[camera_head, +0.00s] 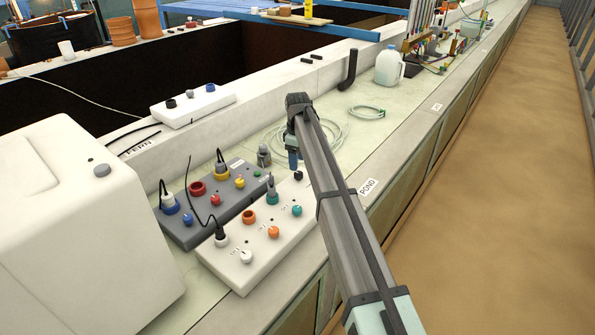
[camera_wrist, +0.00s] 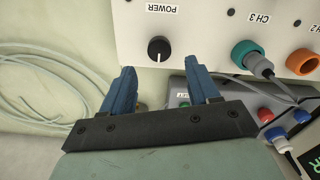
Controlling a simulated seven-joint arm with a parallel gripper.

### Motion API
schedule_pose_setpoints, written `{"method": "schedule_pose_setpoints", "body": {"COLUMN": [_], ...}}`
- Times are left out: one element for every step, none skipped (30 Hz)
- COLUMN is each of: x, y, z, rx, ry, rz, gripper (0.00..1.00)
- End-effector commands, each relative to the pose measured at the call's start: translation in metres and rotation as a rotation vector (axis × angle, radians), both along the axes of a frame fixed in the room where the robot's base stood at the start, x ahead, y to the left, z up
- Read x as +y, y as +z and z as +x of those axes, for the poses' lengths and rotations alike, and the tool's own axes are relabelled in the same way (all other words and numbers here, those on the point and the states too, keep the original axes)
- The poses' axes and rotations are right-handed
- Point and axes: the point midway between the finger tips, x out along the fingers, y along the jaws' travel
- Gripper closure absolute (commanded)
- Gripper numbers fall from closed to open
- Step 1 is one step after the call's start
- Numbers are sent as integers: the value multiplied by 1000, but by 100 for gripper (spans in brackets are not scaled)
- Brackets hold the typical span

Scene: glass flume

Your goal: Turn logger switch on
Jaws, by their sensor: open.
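The white logger box (camera_head: 270,238) sits on the bench, with coloured sockets and knobs on its top. Its black knob labelled POWER (camera_wrist: 159,48) is upside down in the wrist view, with a short white mark on it. In the head view the black knob (camera_head: 298,175) is at the box's far right corner, close to my fingers. My gripper (camera_wrist: 160,77) is open, with blue fingers and nothing between them. The knob lies just beyond the fingertips, roughly centred between them and apart from them. In the head view my arm hides part of the bench and my gripper (camera_head: 292,158) shows only partly.
A grey box (camera_head: 205,200) with plugs and knobs stands beside the white box. A plug sits in the teal CH 3 socket (camera_wrist: 245,53) near the knob. Coiled tubing (camera_head: 325,132) lies beyond my gripper. A large white case (camera_head: 75,230) stands at left.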

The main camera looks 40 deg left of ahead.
Motion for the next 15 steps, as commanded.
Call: {"method": "schedule_pose_setpoints", "body": {"x": [-1, -1, -1, -1, -1, 0, 0, 0, 0, 0, 0, 0, 0, 0, 0], "y": [-10, -15, -20, -24, -29, -34, -37, -40, -44, -46, -48, -50, -51, -52, -53], "z": [0, 0, 0, 0, 0, 0, 0, 0, 0, 0, 0, 0, 0, 0, 0], "rx": [2, 2, 2, 1, 1, 1, 1, 1, 1, 1, 1, 1, 0, 0, 0], "ry": [0, 0, 0, -1, -1, -1, -1, -1, -1, -1, -1, -1, -1, -1, -1], "rz": [-1, -1, -1, -1, -1, -1, -1, -1, -1, -1, -1, 0, 0, 0, 0], "gripper": [40, 40, 40, 40, 40, 40, 40, 40, 40, 40, 40, 40, 40, 40, 40]}}
